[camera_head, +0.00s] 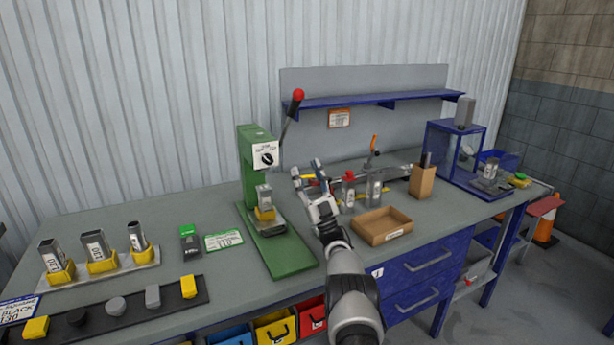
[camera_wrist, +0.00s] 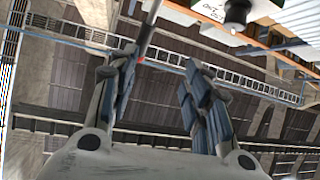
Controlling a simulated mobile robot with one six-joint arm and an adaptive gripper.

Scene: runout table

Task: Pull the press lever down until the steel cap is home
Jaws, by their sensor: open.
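The green press (camera_head: 247,165) stands at the middle of the bench. Its dark lever (camera_head: 288,118) slants up and to the right, ending in a red knob (camera_head: 298,95). A grey rectangular part with a label (camera_head: 264,193) stands upright in a yellow holder (camera_head: 265,213) under the press head. I cannot make out a separate steel cap there. My gripper (camera_head: 306,168) is open and empty, right of the press and below the knob. In the wrist view, a thin rod, likely the lever (camera_wrist: 148,28), runs down near the left finger of my gripper (camera_wrist: 162,68); contact is unclear.
Left are labelled tubes in yellow holders on a pale strip (camera_head: 120,261) and a black tray (camera_head: 135,308) of small caps. Right of my arm are a cardboard tray (camera_head: 382,228), a red-topped bottle (camera_head: 348,188) and a brown box (camera_head: 422,182). A blue shelf (camera_head: 360,102) hangs behind.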

